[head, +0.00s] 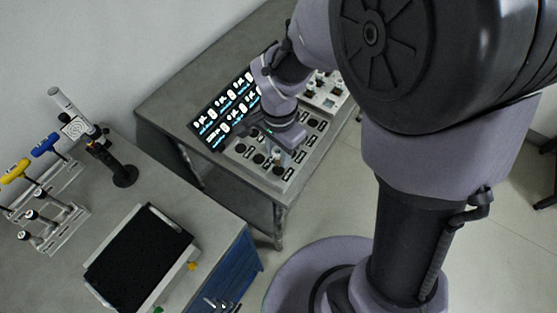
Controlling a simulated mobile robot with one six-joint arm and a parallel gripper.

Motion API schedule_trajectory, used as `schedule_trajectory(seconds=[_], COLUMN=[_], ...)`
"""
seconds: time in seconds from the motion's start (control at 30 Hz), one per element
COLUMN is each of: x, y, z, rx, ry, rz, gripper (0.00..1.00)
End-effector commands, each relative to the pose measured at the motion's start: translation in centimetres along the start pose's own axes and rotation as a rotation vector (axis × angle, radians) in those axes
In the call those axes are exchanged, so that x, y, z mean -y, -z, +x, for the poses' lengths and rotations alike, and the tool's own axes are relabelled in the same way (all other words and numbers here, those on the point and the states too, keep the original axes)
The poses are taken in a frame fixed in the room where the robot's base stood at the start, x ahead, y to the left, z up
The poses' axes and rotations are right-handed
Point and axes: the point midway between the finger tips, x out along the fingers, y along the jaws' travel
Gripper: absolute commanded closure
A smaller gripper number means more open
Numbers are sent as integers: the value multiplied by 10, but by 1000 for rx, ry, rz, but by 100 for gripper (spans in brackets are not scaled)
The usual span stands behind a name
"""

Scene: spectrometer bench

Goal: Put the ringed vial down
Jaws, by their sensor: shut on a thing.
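My gripper (277,149) points down over the tray of dark round slots (240,154) on the grey bench. It is shut on a small pale vial (277,157), which shows just below the fingers. The vial is too small here to make out its ring. I cannot tell whether its base touches the tray or hangs above it. My arm hides part of the tray.
A lit display panel (214,121) stands behind the tray. A white rack with small vials (326,93) is to the right. A second bench on the left bears a black-topped tray (138,262), a black stand (123,176) and a tool rack (52,228).

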Motion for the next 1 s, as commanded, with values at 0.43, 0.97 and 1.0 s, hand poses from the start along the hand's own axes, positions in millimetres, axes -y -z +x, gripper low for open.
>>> schedule_trajectory(seconds=[0.43,0.97,1.0], x=[0,0,0], y=[0,0,0], z=[34,33,28], rx=[0,0,0], ry=[0,0,0], rz=[1,0,0], gripper=[100,50,50])
